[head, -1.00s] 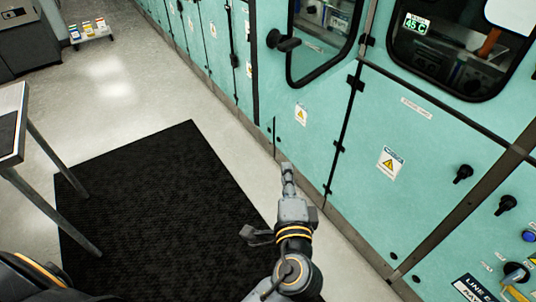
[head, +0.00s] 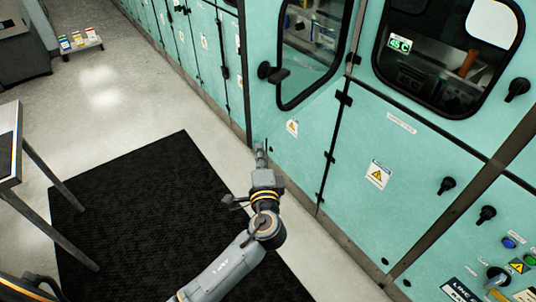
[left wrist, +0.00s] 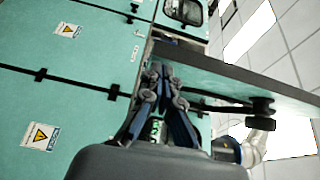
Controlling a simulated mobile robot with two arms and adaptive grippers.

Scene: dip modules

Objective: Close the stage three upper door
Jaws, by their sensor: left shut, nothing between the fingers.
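A teal upper door (head: 258,40) with a dark window and a black handle (head: 270,72) is in the head view. In the left wrist view a teal door panel (left wrist: 240,78) stands out from the cabinet front, swung open, with a black handle (left wrist: 262,110) on it. I cannot read a stage number on it. My left gripper (head: 262,150) is below the handle in the head view. In the left wrist view the left gripper (left wrist: 160,75) is shut and empty, beside the open door's panel. Contact cannot be told. My right gripper is not in view.
Another windowed door (head: 450,115) is to the right, above a lower panel with a warning label (head: 378,174). Black knobs (head: 487,214) stick out at the right. A black mat (head: 150,215) lies on the floor. A table (head: 10,150) stands at left.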

